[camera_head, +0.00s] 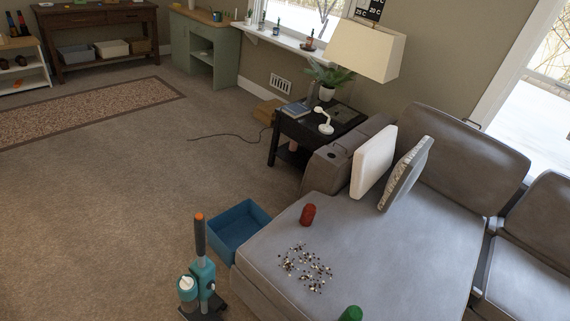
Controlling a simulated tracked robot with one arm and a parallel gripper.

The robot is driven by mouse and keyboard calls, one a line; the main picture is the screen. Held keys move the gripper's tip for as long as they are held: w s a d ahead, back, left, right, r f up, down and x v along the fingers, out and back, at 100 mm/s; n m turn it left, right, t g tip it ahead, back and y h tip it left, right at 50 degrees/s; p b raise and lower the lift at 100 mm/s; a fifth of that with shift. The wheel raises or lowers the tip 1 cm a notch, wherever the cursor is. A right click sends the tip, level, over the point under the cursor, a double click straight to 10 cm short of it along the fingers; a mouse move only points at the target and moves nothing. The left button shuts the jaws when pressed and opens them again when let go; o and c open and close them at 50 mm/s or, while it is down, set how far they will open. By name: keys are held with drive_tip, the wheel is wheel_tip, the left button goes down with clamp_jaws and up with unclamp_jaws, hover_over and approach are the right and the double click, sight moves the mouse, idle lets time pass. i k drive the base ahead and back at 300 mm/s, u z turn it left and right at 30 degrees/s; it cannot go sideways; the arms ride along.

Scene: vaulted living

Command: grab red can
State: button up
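A small red can (307,215) stands on the grey seat of the sofa (400,240), near its left edge. It looks upright, or nearly so. My gripper does not show in this view, so nothing is seen between its fingers. The can is seen from above and some way off, and nothing visible hides it.
Small dark and light bits (304,267) lie scattered near the can. A green object (351,313) is cut off at the bottom edge. A blue bin (238,229) and a teal device with an orange-topped handle (201,265) stand on the floor beside the sofa. Carpet at left (100,220) is clear.

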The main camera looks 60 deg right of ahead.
sight(308, 213)
drive_tip(key=i, duration=1.35)
drive_tip(key=z, duration=2.35)
drive_tip(key=i, duration=0.5)
drive_tip(key=u, duration=0.05)
